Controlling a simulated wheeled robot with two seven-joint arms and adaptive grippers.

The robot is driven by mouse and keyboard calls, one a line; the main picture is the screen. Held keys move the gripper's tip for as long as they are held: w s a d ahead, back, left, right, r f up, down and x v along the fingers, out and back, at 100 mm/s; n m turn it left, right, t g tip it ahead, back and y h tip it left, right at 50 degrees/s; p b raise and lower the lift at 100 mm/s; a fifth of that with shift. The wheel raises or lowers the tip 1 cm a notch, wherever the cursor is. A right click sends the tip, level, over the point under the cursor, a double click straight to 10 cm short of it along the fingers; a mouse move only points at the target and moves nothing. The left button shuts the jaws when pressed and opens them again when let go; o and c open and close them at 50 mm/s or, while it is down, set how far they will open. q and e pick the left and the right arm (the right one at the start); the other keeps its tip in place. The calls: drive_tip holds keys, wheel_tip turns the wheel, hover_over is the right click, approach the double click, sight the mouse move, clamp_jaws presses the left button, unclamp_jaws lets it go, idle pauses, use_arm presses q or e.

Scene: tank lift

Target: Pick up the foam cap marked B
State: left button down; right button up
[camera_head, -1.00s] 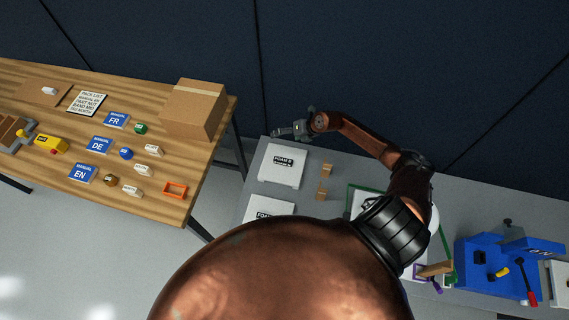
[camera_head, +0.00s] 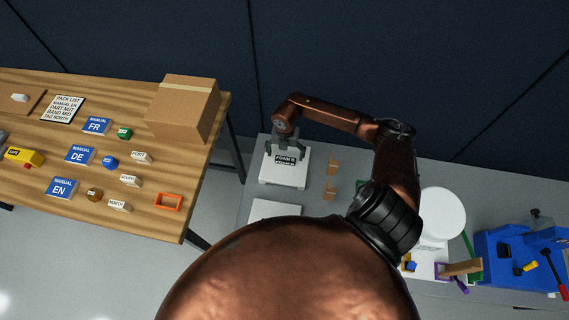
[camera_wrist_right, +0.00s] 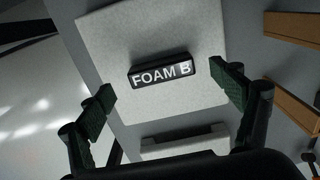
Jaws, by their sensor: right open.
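The foam cap marked B (camera_head: 284,172) is a white square block with a black label near its back edge, on the grey table. In the right wrist view the foam cap (camera_wrist_right: 152,40) lies below and ahead of my right gripper, with its "FOAM B" label (camera_wrist_right: 161,75) between the fingers. My right gripper (camera_head: 284,150) is over the back part of the cap, pointing down. In the right wrist view my right gripper (camera_wrist_right: 170,92) is open and empty, its two green-padded fingers apart. My left gripper is not in view.
Another white foam block (camera_head: 274,210) lies in front, partly hidden by my own body. Wooden blocks (camera_head: 332,167) stand right of the cap. A blue fixture (camera_head: 515,255) is at the far right. A wooden table (camera_head: 130,210) with a cardboard box (camera_head: 187,108) is at left.

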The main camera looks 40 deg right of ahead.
sight(285, 159)
wheel_tip(285, 159, down, 4)
drive_tip(key=shift+s+f, duration=0.1)
drive_tip(key=shift+c, duration=0.3)
drive_tip(key=c, duration=1.3)
